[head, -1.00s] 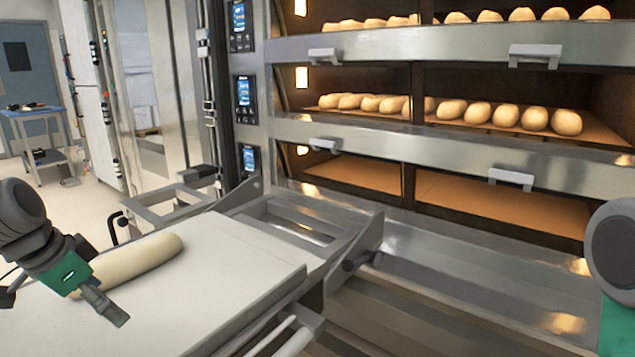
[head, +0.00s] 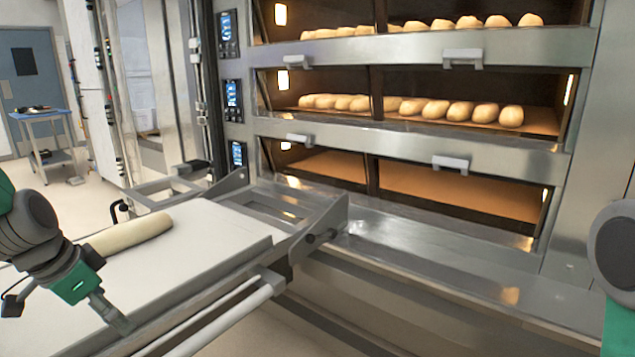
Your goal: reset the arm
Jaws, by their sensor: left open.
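My left arm comes in at the left edge of the head view, with its gripper (head: 112,312) low over the white loading board. The gripper is open and holds nothing; its fingers point down and to the right. A long pale dough piece (head: 140,234) lies on the board just behind the gripper, apart from the fingers, its near left end hidden by my arm. At the right edge only a dark round joint and green link of my right arm show; the right gripper is out of view.
The white loading board (head: 190,262) has a metal frame and a front rail (head: 225,318). The deck oven (head: 400,142) stands behind, with loaves on the upper two decks and the lowest deck (head: 450,192) empty. A blue-topped cart (head: 42,116) stands far left on open floor.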

